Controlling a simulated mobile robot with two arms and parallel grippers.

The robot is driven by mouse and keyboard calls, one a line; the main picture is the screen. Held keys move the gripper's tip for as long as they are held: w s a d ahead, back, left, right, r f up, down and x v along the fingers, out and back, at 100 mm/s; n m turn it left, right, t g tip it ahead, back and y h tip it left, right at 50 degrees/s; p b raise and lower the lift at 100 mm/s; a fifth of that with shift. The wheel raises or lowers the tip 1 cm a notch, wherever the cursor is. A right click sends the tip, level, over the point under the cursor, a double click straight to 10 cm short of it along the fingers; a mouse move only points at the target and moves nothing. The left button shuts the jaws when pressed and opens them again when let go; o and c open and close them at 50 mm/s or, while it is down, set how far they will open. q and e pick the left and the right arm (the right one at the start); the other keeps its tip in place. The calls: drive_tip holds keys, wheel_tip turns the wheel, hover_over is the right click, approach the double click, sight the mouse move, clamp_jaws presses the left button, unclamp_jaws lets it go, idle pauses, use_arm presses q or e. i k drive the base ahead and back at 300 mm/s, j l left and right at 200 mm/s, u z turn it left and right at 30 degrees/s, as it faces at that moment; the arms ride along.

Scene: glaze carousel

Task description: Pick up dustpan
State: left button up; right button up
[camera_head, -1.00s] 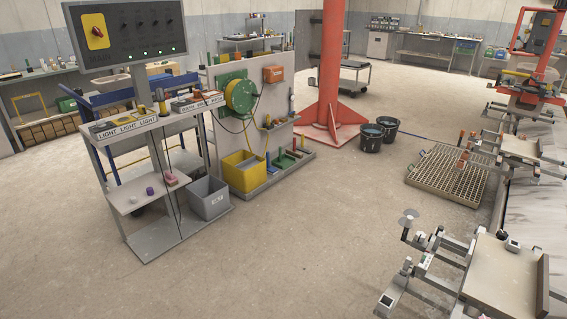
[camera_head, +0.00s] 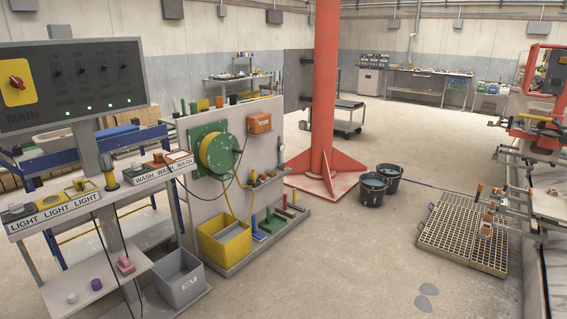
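I cannot make out a dustpan for certain. A low green piece (camera_head: 272,222) with an upright part stands on the base ledge of the grey panel stand, but it is too small to identify. A blue piece (camera_head: 259,234) stands beside it, left of some small red and orange pieces. Neither of my grippers is in view.
A yellow bin (camera_head: 225,243) stands on the panel's ledge, and a grey bin (camera_head: 180,278) is beside the control bench. Two black buckets (camera_head: 372,189) stand near the red column (camera_head: 325,90). A floor grate (camera_head: 463,236) lies at right. The middle floor is clear.

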sight(274, 222)
drive_tip(key=i+l, duration=0.1)
drive_tip(key=i, duration=2.6)
drive_tip(key=j+u, duration=0.05)
drive_tip(key=j, duration=0.05)
